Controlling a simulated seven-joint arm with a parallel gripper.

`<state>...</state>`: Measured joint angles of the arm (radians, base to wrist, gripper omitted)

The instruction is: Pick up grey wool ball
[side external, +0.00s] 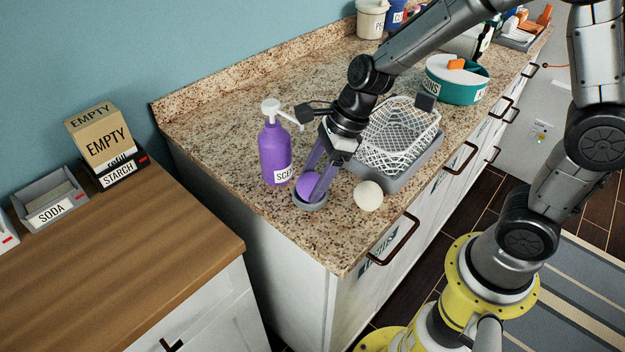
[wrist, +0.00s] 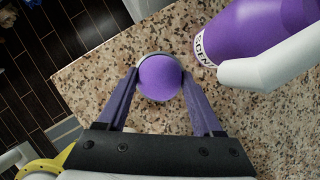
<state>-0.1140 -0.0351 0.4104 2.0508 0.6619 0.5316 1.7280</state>
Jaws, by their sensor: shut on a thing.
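A purple ball (side external: 306,186) sits in a small round grey dish (side external: 310,203) near the counter's front corner. My gripper (side external: 316,190) reaches down to it, with its two purple fingers shut on the ball's sides. In the wrist view the purple ball (wrist: 160,78) lies between the fingertips (wrist: 160,74), with the dish rim showing behind it. The ball appears still within the dish. A cream-white ball (side external: 368,196) lies on the counter just right of the dish. I see no plainly grey ball.
A purple pump bottle (side external: 274,155) stands close left of my gripper, its white nozzle pointing toward my arm. A white mesh basket in a grey tray (side external: 425,150) is close behind on the right. A teal round tub (side external: 455,90) stands farther back. The counter's front edge is near.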

